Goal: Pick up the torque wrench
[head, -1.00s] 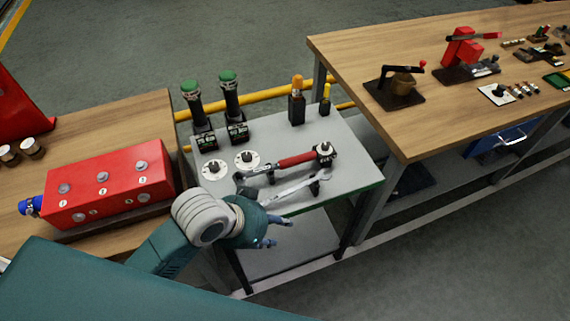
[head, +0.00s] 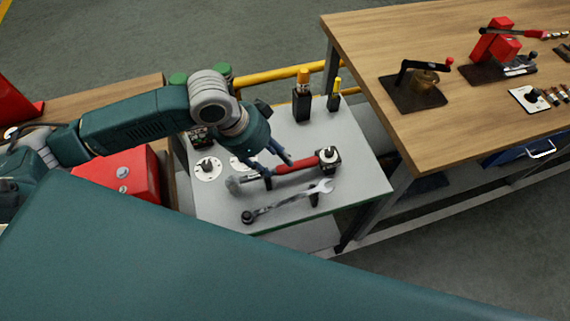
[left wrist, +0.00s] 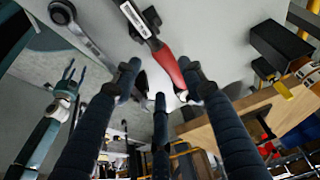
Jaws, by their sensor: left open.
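The torque wrench (head: 297,166), with its red handle, lies on the grey cart top; its right end rests at a dark block. My left gripper (head: 277,173) is open above the tool, pointing down at the left part of the handle. In the left wrist view, the red handle (left wrist: 168,64) shows beyond the spread dark fingers (left wrist: 158,82), with no clear grip on it. Whether any finger touches it, I cannot tell. A teal arm end with thin fingers, apparently my right gripper (left wrist: 68,82), shows small at the left of the wrist view.
A silver spanner (head: 290,201) lies just in front of the wrench. Two dark holders with orange and yellow tops (head: 302,98) stand at the cart's back. White discs (head: 207,168) lie left. A wooden bench (head: 375,50) is right; a red box (head: 125,175) is left.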

